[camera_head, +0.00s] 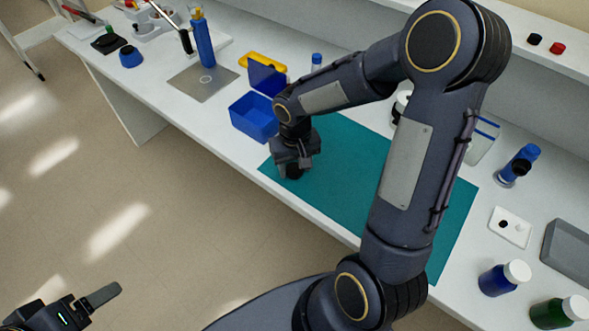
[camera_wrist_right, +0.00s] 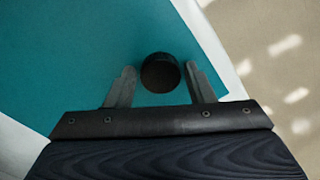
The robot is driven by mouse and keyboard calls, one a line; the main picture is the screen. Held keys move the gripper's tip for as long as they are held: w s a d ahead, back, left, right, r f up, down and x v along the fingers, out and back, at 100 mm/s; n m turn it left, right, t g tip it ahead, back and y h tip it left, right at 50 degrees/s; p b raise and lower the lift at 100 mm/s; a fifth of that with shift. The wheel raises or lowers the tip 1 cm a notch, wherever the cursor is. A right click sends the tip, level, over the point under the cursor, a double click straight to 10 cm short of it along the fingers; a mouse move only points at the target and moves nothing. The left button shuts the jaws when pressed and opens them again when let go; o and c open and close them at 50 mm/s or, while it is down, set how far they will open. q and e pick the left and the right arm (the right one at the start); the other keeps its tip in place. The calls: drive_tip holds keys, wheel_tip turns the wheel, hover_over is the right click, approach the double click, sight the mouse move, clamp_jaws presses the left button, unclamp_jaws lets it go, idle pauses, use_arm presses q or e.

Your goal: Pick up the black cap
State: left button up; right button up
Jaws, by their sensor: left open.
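The black cap (camera_wrist_right: 160,73) is a dark round piece on the teal mat (camera_wrist_right: 75,65), near the mat's edge. In the head view the cap (camera_head: 293,172) shows just below my right gripper (camera_head: 292,160). In the right wrist view my right gripper (camera_wrist_right: 163,84) is open, with one finger on each side of the cap. The right-hand finger is close to the cap; I cannot tell if it touches. My left gripper (camera_head: 92,305) is open and empty over the floor, far from the table.
A blue open box (camera_head: 254,118) stands behind my right gripper, near the table's front edge. Bottles (camera_head: 497,279) and a white plate (camera_head: 510,226) with small pieces lie to the right. Another black piece (camera_head: 535,39) and a red one (camera_head: 557,48) sit on the shelf.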

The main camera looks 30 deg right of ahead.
drive_tip(key=c, duration=0.7)
drive_tip(key=shift+o, duration=0.2)
drive_tip(key=shift+r, duration=0.1)
